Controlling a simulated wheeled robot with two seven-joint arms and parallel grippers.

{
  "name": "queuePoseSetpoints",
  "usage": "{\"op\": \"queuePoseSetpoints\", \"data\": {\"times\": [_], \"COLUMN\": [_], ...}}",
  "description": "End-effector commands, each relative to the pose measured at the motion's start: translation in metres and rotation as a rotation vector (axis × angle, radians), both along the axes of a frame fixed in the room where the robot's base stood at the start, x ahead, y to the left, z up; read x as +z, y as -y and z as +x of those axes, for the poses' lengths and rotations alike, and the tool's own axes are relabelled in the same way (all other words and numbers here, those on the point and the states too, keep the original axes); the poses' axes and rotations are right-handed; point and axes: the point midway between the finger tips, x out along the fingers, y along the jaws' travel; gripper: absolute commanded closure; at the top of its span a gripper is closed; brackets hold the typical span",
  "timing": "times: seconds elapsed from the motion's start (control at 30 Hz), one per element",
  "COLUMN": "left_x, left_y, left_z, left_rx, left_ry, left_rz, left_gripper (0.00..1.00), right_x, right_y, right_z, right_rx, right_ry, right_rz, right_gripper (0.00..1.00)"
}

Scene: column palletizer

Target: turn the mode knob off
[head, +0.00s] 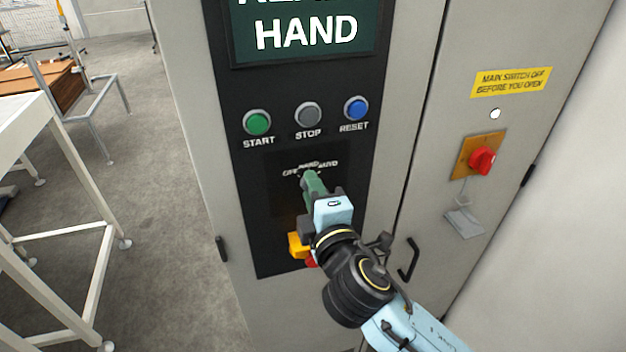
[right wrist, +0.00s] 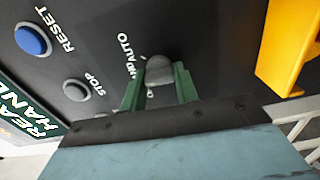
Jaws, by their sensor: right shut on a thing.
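The mode knob (right wrist: 159,70) is a grey knob on the black control panel (head: 258,190), below the row of buttons. The labels around it show HAND and AUTO; the OFF label is partly covered in the head view. My right gripper (head: 313,180) reaches the panel from below right. In the right wrist view its green fingers (right wrist: 160,86) stand on either side of the knob and are shut on it. The gripper hides the knob in the head view, and I cannot tell which label it points to. The display (head: 306,32) reads HAND on its lower line. My left gripper is out of view.
Green START (head: 257,122), grey STOP (head: 308,115) and blue RESET (head: 356,108) buttons sit above the knob. A yellow housing (head: 297,245) with a red part is below, partly hidden. A red main switch (head: 482,160) is on the right door, above a black handle (head: 408,260).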

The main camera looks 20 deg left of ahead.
Motion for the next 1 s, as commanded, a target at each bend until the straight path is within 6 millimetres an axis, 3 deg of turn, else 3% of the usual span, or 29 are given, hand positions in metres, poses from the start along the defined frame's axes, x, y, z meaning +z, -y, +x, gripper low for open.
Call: {"op": "queuePoseSetpoints", "data": {"times": [0.3, 1.0], "left_x": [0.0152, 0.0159], "left_y": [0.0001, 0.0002], "left_z": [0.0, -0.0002], "left_rx": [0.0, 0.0], "left_ry": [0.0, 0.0], "left_rz": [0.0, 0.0], "left_gripper": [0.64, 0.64], "right_x": [-0.0004, -0.0021], "right_y": [0.0006, 0.001], "right_z": [0.0004, 0.0008], "right_rx": [-0.001, -0.001], "right_ry": [0.169, 0.474], "right_rz": [-0.252, -0.701], "right_gripper": [0.93, 0.93]}}
